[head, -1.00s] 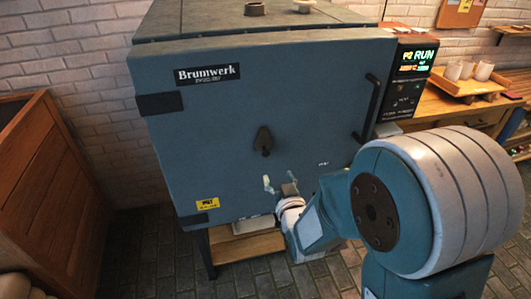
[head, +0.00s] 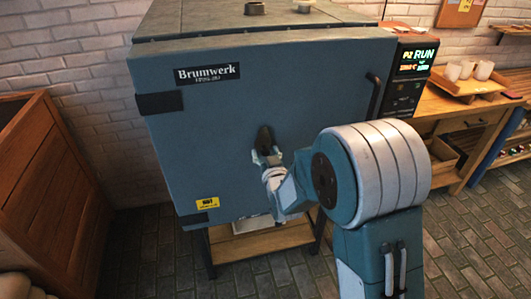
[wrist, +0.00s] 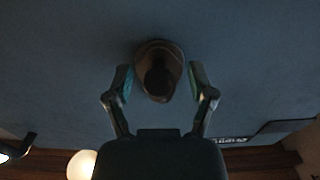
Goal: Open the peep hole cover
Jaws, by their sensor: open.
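The peep hole cover (head: 265,139) is a dark, drop-shaped piece on the front of the blue kiln door (head: 330,95). In the head view my gripper (head: 268,158) is at the cover and hides its lower part. In the wrist view the cover (wrist: 160,68) lies between the two open fingers of my gripper (wrist: 160,84), with a dark round knob in its middle. A gap shows between each finger and the cover. I cannot tell how deep the fingers reach around it.
The kiln has a vertical handle (head: 373,97) at the door's right edge and a control panel (head: 410,70) reading RUN. A wooden bench with a tray of cups (head: 468,80) stands at the right. A wooden crate (head: 45,185) stands at the left.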

